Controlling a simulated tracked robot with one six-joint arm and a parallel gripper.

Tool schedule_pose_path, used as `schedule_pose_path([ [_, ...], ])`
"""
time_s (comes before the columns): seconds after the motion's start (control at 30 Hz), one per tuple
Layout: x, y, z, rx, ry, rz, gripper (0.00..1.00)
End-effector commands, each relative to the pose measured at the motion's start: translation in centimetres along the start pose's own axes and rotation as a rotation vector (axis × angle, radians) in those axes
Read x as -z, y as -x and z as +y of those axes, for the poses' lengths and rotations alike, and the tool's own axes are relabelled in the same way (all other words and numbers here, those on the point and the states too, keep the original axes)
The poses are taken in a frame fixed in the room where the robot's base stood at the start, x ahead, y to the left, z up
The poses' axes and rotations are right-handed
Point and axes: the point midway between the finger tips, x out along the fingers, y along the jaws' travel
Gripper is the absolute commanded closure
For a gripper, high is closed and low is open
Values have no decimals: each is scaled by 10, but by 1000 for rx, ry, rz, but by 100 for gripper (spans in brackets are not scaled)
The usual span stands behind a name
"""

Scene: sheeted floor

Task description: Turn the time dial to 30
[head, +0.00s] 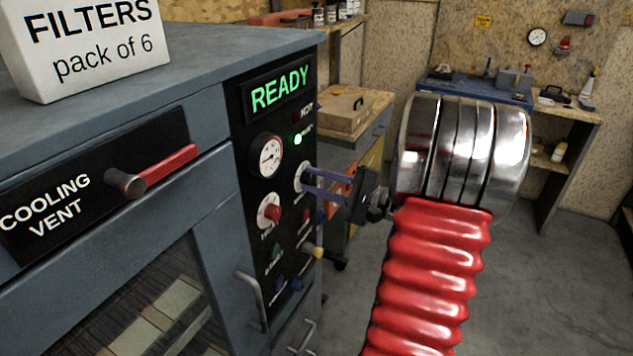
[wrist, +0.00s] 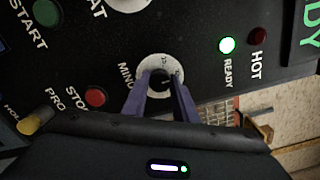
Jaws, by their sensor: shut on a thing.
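The time dial (wrist: 149,63) is a round white plate with a dark knob, beside lettering that starts "MINU", on the black control panel (head: 246,130). In the head view the dial's white plate (head: 299,168) shows edge-on at the panel's right side. My gripper (wrist: 160,86) has its two purple fingers on either side of the knob and is shut on it. In the head view my gripper (head: 308,184) reaches the dial from the right. The fingers hide part of the knob, and the scale numbers are too small to read.
A gauge (head: 269,155) and a red knob (head: 271,212) sit left of the dial. A red stop button (wrist: 96,97), a green start button (wrist: 47,12) and a yellow knob (wrist: 36,121) are nearby. The READY display (head: 280,88) glows green. A cooling vent lever (head: 165,166) sticks out.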

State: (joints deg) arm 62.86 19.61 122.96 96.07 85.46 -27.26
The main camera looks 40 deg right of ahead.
Motion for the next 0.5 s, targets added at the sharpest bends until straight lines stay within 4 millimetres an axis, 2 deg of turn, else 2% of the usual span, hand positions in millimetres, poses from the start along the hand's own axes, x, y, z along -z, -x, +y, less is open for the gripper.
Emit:
schedule_pose_path([
  [0.27,0,0,4,-6,-6,-2,96],
  [0.3,0,0,4,-6,-6,-2,73],
  [0.5,0,0,3,-5,-5,-1,59],
])
